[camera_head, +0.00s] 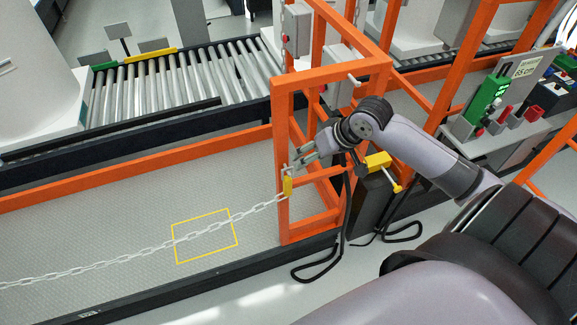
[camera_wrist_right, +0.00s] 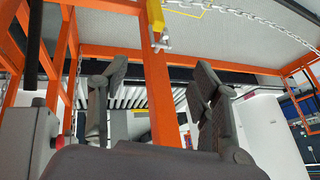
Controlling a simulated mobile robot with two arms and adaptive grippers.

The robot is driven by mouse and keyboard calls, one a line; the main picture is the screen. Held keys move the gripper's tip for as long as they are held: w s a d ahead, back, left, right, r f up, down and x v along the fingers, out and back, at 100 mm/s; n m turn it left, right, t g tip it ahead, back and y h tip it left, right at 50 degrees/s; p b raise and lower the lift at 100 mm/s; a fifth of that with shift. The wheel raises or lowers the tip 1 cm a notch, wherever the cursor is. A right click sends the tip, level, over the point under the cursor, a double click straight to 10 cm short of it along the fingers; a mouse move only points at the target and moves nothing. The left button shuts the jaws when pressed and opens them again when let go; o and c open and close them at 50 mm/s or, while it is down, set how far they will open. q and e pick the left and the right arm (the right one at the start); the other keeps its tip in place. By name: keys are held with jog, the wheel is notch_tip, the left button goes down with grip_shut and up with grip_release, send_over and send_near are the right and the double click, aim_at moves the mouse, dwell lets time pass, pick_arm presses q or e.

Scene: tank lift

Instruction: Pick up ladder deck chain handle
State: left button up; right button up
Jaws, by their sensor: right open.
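The yellow chain handle (camera_head: 287,187) is upright at the left orange post of the ladder frame, at the end of a pale chain (camera_head: 130,256) that spans the deck. In the right wrist view the handle (camera_wrist_right: 156,14) is at the top edge, partly cut off, with the chain (camera_wrist_right: 235,12) running right. My right gripper (camera_head: 298,163) is close to the post, just above the handle in the head view. In the wrist view its fingers (camera_wrist_right: 161,75) are spread, with the orange post showing between them and nothing held. My left gripper is out of view.
The orange frame (camera_head: 334,77) stands close around my right gripper. A yellow fitting (camera_head: 379,161) sits beside my right wrist, and black cables (camera_head: 318,277) loop below. A roller conveyor (camera_head: 170,88) lies behind the deck. A yellow square (camera_head: 205,236) marks the deck floor.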

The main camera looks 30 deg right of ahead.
aim_at(288, 170)
jog(key=p+x, duration=0.1)
jog(key=x, duration=0.8)
jog(key=shift+w+a+p, duration=0.2)
jog(key=shift+w+p, duration=0.05)
jog(key=shift+p, duration=0.05)
jog(key=p+x, duration=0.1)
jog(key=x, duration=0.3)
jog(key=shift+w+d+f+p, duration=0.1)
jog(key=shift+w+f+p, duration=0.1)
jog(key=shift+f+p, duration=0.2)
jog(key=shift+w+f, duration=0.15)
jog(key=shift+f, duration=0.15)
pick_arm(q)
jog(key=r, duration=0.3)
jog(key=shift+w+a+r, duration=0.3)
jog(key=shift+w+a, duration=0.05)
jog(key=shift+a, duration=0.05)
pick_arm(e)
jog(key=shift+c, duration=0.6)
grip_shut()
